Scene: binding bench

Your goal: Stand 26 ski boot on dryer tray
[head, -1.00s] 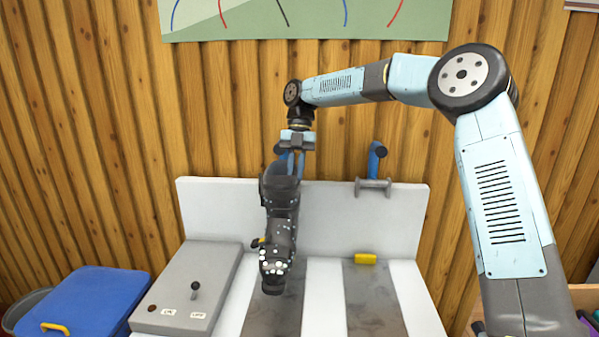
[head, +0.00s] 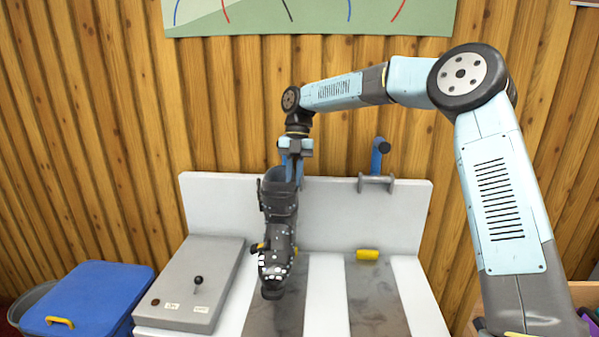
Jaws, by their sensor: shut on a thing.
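A dark grey ski boot (head: 278,225) with white dots on its toe hangs from my gripper (head: 291,172) in the head view. My gripper's blue fingers are shut on the boot's upper cuff. The boot's toe points down and toward the camera, over the left dark strip of the bench. I cannot tell whether its toe touches the bench. No size number is readable on the boot. I cannot make out a dryer tray in this view.
The white bench (head: 326,310) has two dark strips and a back panel (head: 225,200). A grey control box (head: 215,260) with a lever stands left. A yellow block (head: 367,255) lies on the right strip near a blue-handled fixture (head: 378,160). A blue lidded bin (head: 90,295) stands far left.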

